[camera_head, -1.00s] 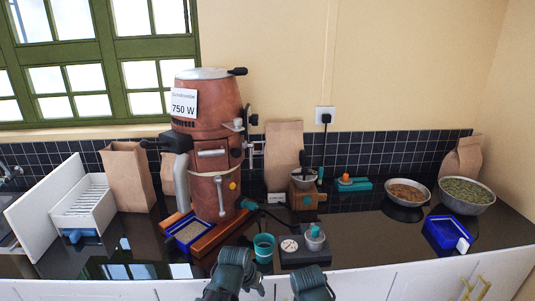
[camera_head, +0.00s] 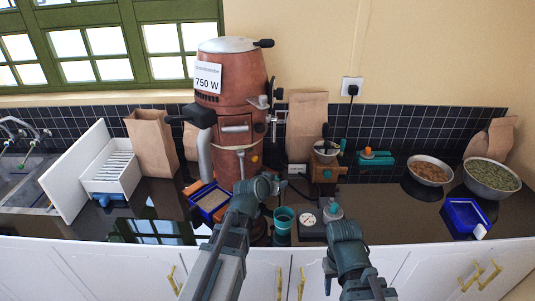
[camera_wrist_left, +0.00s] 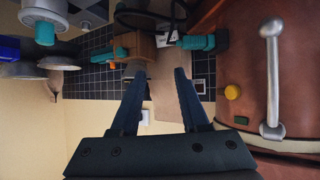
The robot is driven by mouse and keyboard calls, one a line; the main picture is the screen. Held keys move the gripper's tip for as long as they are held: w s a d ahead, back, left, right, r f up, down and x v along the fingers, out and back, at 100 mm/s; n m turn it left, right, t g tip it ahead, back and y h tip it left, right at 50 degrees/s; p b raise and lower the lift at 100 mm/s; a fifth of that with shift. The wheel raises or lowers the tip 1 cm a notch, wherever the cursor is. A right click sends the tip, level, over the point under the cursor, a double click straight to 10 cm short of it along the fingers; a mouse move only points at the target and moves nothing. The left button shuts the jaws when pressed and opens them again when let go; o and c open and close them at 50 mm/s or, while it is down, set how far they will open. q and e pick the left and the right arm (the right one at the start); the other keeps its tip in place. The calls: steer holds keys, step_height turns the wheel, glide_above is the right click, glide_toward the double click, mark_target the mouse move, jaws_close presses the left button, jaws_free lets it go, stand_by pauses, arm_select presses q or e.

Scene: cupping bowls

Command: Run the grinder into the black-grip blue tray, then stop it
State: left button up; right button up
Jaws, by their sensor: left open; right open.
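The grinder (camera_head: 231,90) is a large copper-brown machine with a 750 W label; in the left wrist view its body (camera_wrist_left: 290,100) is on the right, with a yellow knob (camera_wrist_left: 232,92), a small green button (camera_wrist_left: 241,120) and a silver handle. A second blue tray (camera_head: 463,216), with a white grip, stands at right. My left gripper (camera_head: 272,182) is open and empty in front of the grinder's lower right side. My right gripper (camera_head: 335,211) is open near the scale.
A teal cup (camera_head: 283,219) and a dark scale (camera_head: 312,229) stand near the front edge between my arms. A wooden hand mill (camera_head: 324,172) is behind. Two bowls (camera_head: 431,170) (camera_head: 490,178) are at right, a white rack (camera_head: 112,172) at left.

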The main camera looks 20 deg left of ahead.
mark_target(273, 145)
arm_select(q)
steer(key=w+a+r+n+t+y, duration=0.1)
steer(key=w+a+r+t, duration=0.3)
steer(key=r, duration=0.3)
steer(key=shift+w+a+r+y, duration=0.15)
steer(key=shift+a+r+y, duration=0.1)
steer(key=shift+a+y, duration=0.2)
steer(key=shift+w, duration=0.1)
steer(key=b+x, duration=0.1)
steer(key=x, duration=0.7)
steer(key=shift+b, duration=0.3)
steer(key=shift+c, duration=0.3)
steer(key=c, duration=0.6)
steer(key=shift+p+v, duration=0.3)
steer(key=shift+v, duration=1.4)
steer(key=shift+c, duration=0.2)
steer(key=shift+f, duration=0.15)
